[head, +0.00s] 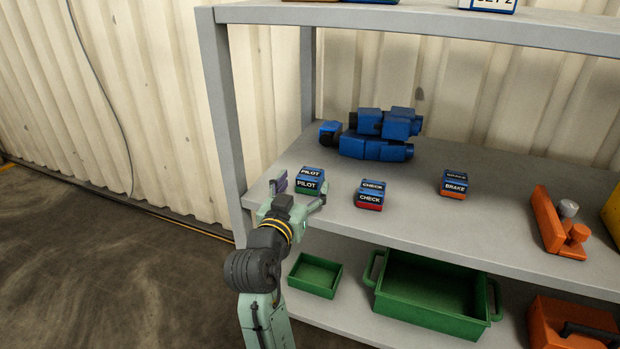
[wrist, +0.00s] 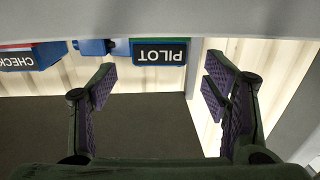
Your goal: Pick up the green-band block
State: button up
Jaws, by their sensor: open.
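The green-band block (head: 308,187), dark blue with a "PILOT" label, sits on the middle shelf near its left end. In the wrist view the same block (wrist: 159,52) shows with its label upside down and its green band partly cut off behind a grey edge. My gripper (head: 300,193) is at the shelf's front edge, close to the block. Its fingers are open, and in the wrist view the gap between the fingertips (wrist: 158,82) is empty, with the block straight beyond it. I cannot tell the exact distance from fingertips to block.
A red-band "CHECK" block (head: 369,196) stands right of it, and an orange-band "BRAKE" block (head: 454,185) farther right. A stack of blue parts (head: 375,135) lies behind. The grey shelf upright (head: 222,110) is close at left. Green trays (head: 430,300) sit below.

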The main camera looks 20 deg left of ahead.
aim_at(306, 179)
jog(key=w+p, duration=0.1)
jog(key=w, duration=0.3)
jog(key=shift+w, duration=0.2)
jog(key=shift+c, duration=0.3)
jog(key=c, duration=1.6)
